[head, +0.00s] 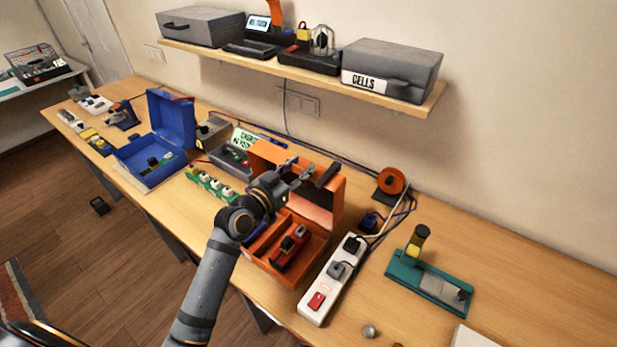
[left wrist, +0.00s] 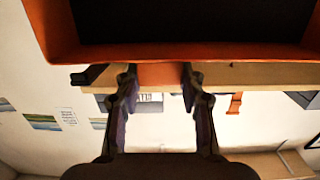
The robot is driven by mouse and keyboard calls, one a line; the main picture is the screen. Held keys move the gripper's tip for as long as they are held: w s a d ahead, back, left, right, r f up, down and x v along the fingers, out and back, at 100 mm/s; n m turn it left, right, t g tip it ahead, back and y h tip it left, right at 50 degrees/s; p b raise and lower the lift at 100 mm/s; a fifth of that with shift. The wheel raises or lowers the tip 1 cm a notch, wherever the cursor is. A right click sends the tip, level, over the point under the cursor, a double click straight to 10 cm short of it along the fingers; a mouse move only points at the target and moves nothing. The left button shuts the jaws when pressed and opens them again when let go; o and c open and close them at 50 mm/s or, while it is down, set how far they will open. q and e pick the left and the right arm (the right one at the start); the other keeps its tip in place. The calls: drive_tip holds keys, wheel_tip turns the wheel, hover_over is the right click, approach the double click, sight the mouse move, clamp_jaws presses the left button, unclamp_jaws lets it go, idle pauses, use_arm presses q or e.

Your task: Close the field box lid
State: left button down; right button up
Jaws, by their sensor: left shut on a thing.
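The field box (head: 262,265) is the orange box at the middle of the table, with a red and black device in its tray. Its orange lid (head: 322,208) stands raised at the back. The lid also fills the top of the left wrist view (left wrist: 190,52), with a dark inside. My left gripper (head: 299,172) is at the lid's upper edge. In the left wrist view its fingers (left wrist: 159,75) stand on both sides of an orange part of the lid, shut on it. The exact contact is partly hidden. My right gripper is not in view.
A white power strip (head: 318,292) lies right of the box, with a teal stand (head: 430,280) farther right. An open blue case (head: 172,118) and a green strip (head: 205,183) are to the left. A shelf (head: 300,73) hangs above the table.

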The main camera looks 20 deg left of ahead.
use_arm(q)
drive_tip(key=s+b, duration=0.1)
drive_tip(key=s+f+t+b, duration=0.1)
drive_tip(key=s+a+b, duration=0.1)
drive_tip(key=shift+s+a+f+t+h, duration=0.1)
drive_tip(key=shift+s+f+t+h, duration=0.05)
drive_tip(key=shift+s+t+h, duration=0.15)
drive_tip(key=shift+s+a+b, duration=0.1)
drive_tip(key=shift+s+b, duration=0.15)
drive_tip(key=shift+b, duration=0.05)
drive_tip(key=shift+v, duration=0.8)
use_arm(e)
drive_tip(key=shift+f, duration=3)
use_arm(q)
drive_tip(key=c, duration=0.8)
unclamp_jaws()
drive_tip(key=shift+o, duration=0.2)
wheel_tip(320, 180, up, 10)
